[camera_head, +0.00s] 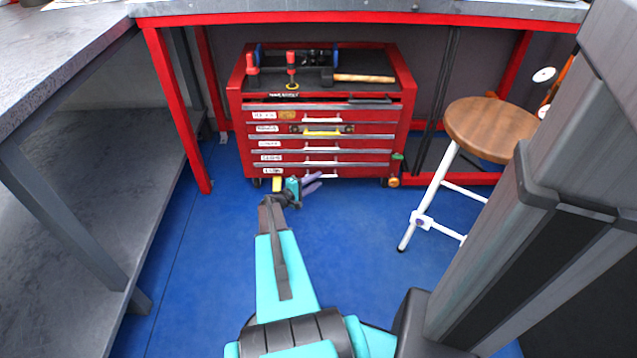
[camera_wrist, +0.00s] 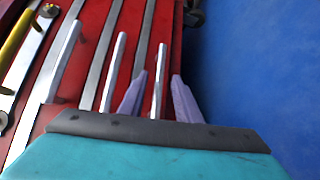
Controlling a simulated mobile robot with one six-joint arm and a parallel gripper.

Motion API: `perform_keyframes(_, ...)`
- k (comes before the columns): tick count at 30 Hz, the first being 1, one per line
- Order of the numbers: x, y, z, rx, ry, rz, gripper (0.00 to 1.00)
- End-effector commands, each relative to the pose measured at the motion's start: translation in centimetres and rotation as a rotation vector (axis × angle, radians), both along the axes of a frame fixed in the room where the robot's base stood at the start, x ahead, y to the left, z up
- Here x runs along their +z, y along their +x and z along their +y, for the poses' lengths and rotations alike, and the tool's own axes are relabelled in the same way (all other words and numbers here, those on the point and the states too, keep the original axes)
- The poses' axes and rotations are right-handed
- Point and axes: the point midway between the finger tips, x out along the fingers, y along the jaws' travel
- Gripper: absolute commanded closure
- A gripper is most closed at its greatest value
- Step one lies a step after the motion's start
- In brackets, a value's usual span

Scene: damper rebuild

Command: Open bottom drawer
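The red tool chest (camera_head: 400,115) stands under the workbench, with several drawers in its front. The bottom drawer (camera_head: 362,171) looks shut. Its pale bar handle shows in the wrist view (camera_wrist: 158,80), nearest the floor. My gripper (camera_head: 313,183) is low in front of the chest at that drawer. In the wrist view, its two purple fingers (camera_wrist: 158,97) are apart, with the bottom handle between them. The gripper is open. I cannot tell whether either finger touches the handle. My gripper partly hides the drawer's lower edge in the head view.
A hammer (camera_head: 363,78) and red-handled items lie on top of the chest. A higher drawer has a yellow handle (camera_head: 322,133). A wooden stool (camera_head: 490,128) stands at the right, and a grey bench (camera_head: 60,60) at the left. Blue floor (camera_head: 355,235) before the chest is clear.

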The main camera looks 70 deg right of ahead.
Motion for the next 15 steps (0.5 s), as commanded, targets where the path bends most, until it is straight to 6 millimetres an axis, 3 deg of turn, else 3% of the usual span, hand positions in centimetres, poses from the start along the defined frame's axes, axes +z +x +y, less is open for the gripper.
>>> perform_keyframes(6, -0.4, -0.8, -2.0, 0.0, -0.001, 0.0, 0.7)
perform_keyframes(15, -0.3, -1.1, -2.4, 0.0, -0.001, 0.001, 0.7)
